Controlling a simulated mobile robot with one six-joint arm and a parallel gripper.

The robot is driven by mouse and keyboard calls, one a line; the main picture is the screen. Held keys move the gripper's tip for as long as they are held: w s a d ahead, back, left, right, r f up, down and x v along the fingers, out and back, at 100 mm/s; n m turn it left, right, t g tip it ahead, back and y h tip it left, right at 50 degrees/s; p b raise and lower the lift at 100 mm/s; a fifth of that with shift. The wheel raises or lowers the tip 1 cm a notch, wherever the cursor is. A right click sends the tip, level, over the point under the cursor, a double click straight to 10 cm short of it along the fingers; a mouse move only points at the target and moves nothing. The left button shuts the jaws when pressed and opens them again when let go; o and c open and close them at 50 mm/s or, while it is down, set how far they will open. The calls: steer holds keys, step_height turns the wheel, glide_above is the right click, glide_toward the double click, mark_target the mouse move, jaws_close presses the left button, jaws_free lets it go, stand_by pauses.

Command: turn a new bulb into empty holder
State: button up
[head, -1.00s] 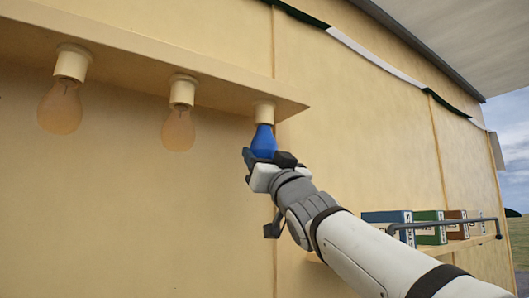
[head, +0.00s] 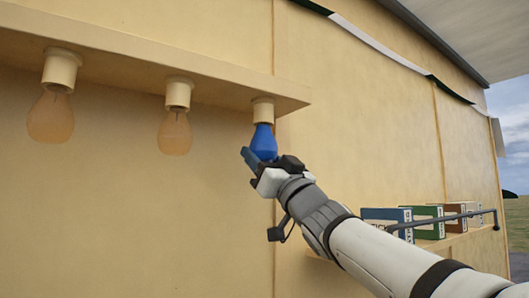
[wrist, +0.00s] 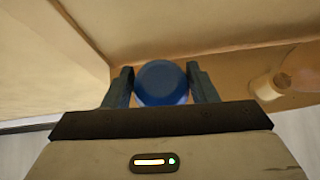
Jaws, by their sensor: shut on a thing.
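A blue bulb (head: 263,140) stands upright at the right-hand holder (head: 263,111), its neck at the holder's lower opening. I cannot tell how far it is seated inside. My gripper (head: 261,158) is shut on the blue bulb from below. In the wrist view the blue bulb (wrist: 161,83) sits between both fingers of my gripper (wrist: 161,88), and it hides its own holder there. Two orange bulbs hang in the other holders, one at the far left (head: 50,117) and one in the middle (head: 175,132).
The holders hang under a cream ledge (head: 150,65) on the stall wall. A shelf (head: 440,243) with several coloured boxes (head: 387,219) and a dark rail (head: 445,219) lies at the lower right, close to my arm. The wall below the bulbs is clear.

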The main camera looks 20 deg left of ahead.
steer(key=shift+w+n+g+y+p, duration=0.1)
steer(key=shift+n+g+y+p, duration=0.9)
steer(key=shift+g, duration=0.65)
steer(key=shift+n+g+y+p, duration=0.7)
steer(key=shift+g+p, duration=0.55)
steer(key=shift+g, duration=0.4)
steer(key=shift+n+g, duration=0.3)
steer(key=shift+g, duration=0.4)
steer(key=shift+g+y+p, duration=0.3)
steer(key=shift+g+p, duration=0.1)
steer(key=shift+p, duration=0.05)
steer(key=shift+n, duration=0.3)
steer(key=o, duration=1.1)
steer(key=shift+o, duration=0.2)
